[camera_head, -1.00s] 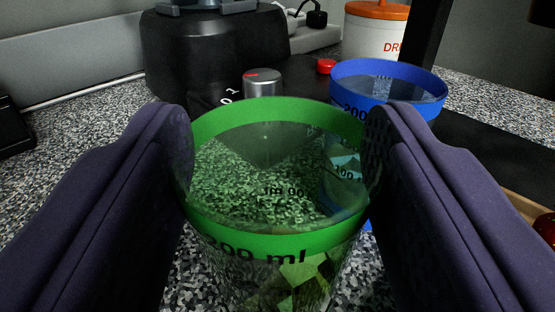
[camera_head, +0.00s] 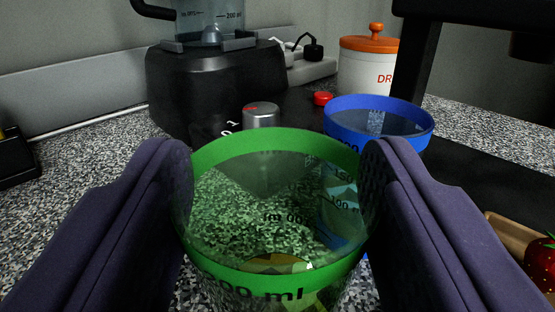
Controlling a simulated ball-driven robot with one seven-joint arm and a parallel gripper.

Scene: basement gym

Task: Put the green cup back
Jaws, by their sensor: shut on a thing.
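The green cup (camera_head: 278,282) is clear with a green rim band and black measuring marks. It is upright in the middle foreground of the camera view. My gripper (camera_head: 277,165) is shut on the cup, one dark purple finger on each side of its rim. The cup's base is cut off by the bottom edge, so I cannot tell whether it touches the counter. Through its clear wall I see the speckled counter and a yellowish shape that I cannot identify.
A blue-rimmed cup (camera_head: 378,107) stands close behind on the right. A black blender base (camera_head: 215,85) with a silver knob (camera_head: 261,115) stands behind. An orange-lidded white canister (camera_head: 366,65) is farther back. A strawberry (camera_head: 541,262) is at lower right.

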